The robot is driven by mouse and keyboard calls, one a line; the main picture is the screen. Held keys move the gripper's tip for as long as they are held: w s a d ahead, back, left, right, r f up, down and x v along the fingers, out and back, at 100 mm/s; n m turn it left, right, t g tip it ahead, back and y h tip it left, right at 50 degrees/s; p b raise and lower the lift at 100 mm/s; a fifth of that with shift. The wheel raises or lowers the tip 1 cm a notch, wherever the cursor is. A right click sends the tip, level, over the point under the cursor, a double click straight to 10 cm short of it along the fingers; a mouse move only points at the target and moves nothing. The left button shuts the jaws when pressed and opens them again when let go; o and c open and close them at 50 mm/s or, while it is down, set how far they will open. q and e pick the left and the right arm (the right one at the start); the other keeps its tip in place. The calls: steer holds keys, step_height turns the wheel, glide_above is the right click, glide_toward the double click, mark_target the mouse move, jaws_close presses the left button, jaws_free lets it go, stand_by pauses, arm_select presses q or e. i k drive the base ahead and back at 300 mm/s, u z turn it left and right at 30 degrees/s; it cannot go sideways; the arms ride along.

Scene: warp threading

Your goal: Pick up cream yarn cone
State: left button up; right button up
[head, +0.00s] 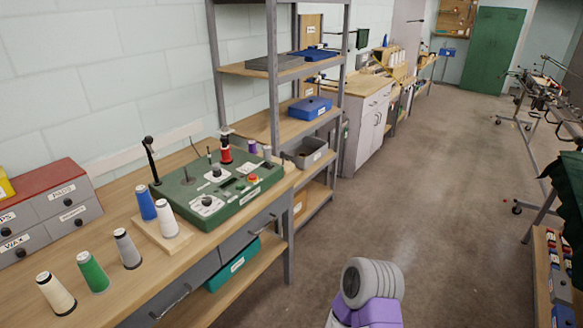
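The cream yarn cone (56,294) stands upright on the wooden workbench (115,308) at the lower left, near its front edge. A green cone (93,272) and a grey cone (126,248) stand in a row beyond it to the right. A white cone (166,218) and a blue cone (145,203) stand on a small wooden base. Neither of my grippers shows in the head view. Only a grey and purple part, which looks like a piece of my own arm, shows at the bottom, away from the bench.
A green winding machine (218,195) with a red spool sits on the bench behind the cones. A drawer cabinet (52,208) stands at the left. A metal shelf unit (287,150) rises past the bench end. The floor (440,190) to the right is open.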

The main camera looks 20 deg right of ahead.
mark_target(63, 304)
steer(key=u, duration=1.55)
steer(key=k, duration=1)
steer(key=z, duration=0.75)
steer(key=i, duration=1.05)
